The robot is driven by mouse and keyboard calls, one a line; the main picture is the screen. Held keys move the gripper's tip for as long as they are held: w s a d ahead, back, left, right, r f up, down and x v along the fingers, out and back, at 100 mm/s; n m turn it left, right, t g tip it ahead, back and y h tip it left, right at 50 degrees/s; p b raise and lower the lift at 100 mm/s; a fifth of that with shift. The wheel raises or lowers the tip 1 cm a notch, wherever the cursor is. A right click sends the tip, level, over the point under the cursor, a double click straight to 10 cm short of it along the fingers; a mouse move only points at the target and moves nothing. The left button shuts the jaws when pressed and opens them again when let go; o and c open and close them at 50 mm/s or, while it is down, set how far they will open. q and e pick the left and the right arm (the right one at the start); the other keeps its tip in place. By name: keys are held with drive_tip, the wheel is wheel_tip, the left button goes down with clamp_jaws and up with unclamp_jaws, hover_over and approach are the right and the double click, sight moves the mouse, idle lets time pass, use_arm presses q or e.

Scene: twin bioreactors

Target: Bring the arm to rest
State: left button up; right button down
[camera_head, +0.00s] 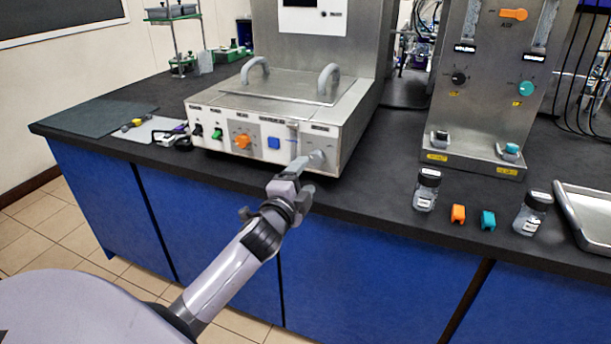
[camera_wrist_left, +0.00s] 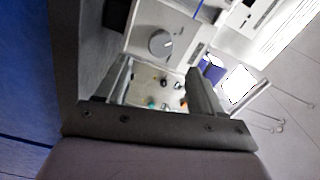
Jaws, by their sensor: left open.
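My left arm reaches in from the lower left, and my left gripper (camera_head: 304,164) is at the right end of the control panel of a steel box unit (camera_head: 336,128). In the left wrist view the two fingers of this gripper (camera_wrist_left: 160,88) stand apart with nothing held between them. A round grey knob (camera_wrist_left: 160,43) lies beyond the fingertips in that view. In the head view the gripper partly hides the right end of the panel. I cannot tell whether the fingers touch the panel. My right gripper is in neither view.
The panel also carries a blue button (camera_head: 274,143), an orange knob (camera_head: 242,141) and a green switch (camera_head: 217,134).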

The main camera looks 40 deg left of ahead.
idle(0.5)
use_arm(q)
drive_tip(key=s+d+f+n+g+h, duration=0.2)
drive_tip(key=s+d+f, duration=0.3)
drive_tip(key=s+f, duration=0.3)
drive_tip(key=s+d+f+n+g+h, duration=0.2)
drive_tip(key=s+d+f+n, duration=0.3)
drive_tip(key=s+f, duration=0.3)
drive_tip(key=s+d+f+n+g+h, duration=0.2)
drive_tip(key=s+d+f+n+g, duration=0.1)
drive_tip(key=s+d+f, duration=0.3)
drive_tip(key=s+f, duration=0.2)
drive_tip(key=s, duration=0.2)
drive_tip(key=shift+d, duration=0.3)
drive_tip(key=shift+f, duration=0.1)
